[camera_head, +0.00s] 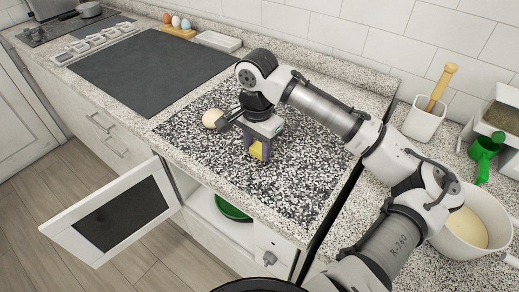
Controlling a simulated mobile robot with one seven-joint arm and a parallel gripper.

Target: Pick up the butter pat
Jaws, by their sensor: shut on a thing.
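A small yellow block, which I take to be the butter pat (256,150), shows between the fingers of my gripper (257,153) over the speckled black-and-white counter panel (285,196). My gripper points down and is shut on it. The arm comes in from the lower right. The fingers hide part of the butter pat's sides. I cannot tell whether it touches the counter or hangs just above it.
A pale round item (211,118) lies just left of my gripper. A black cooktop (155,68) is further left. An open cabinet door (113,208) sticks out below. A white pot (467,227) and a white utensil holder (423,120) stand right. The panel's front is clear.

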